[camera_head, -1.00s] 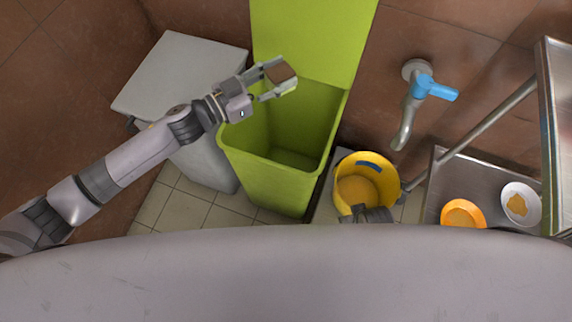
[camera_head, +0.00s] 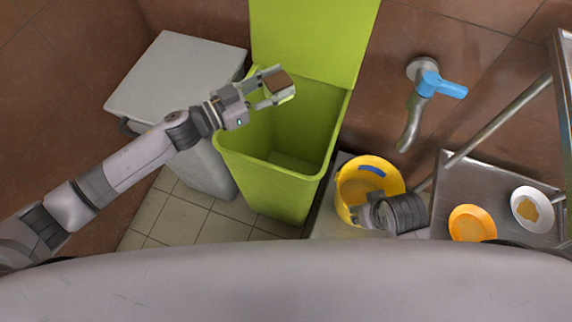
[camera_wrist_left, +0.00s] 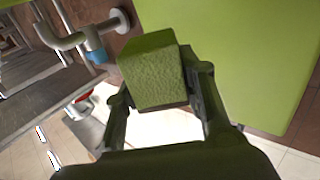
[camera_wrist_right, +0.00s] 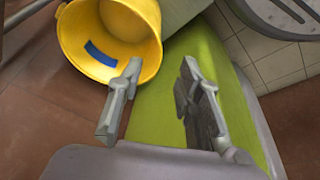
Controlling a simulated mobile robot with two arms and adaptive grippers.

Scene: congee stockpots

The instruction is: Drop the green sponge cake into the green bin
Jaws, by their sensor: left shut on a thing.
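The green sponge cake (camera_wrist_left: 153,75) is a green block with a brown top (camera_head: 279,84). My left gripper (camera_head: 273,90) is shut on it and holds it above the open mouth of the green bin (camera_head: 262,183). The bin's lid (camera_head: 312,38) stands raised against the wall, and it fills much of the left wrist view (camera_wrist_left: 240,60). My right gripper (camera_wrist_right: 150,100) is open and empty in the right wrist view. In the head view the right arm's end is beside the yellow bucket, with its fingers partly hidden.
The yellow bucket (camera_head: 392,178) stands right of the bin. A grey lidded bin (camera_head: 180,72) stands to its left. A blue-handled tap (camera_head: 440,86) juts from the wall. A metal sink (camera_head: 450,180) holds an orange plate (camera_head: 472,222) and a white plate (camera_head: 519,205).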

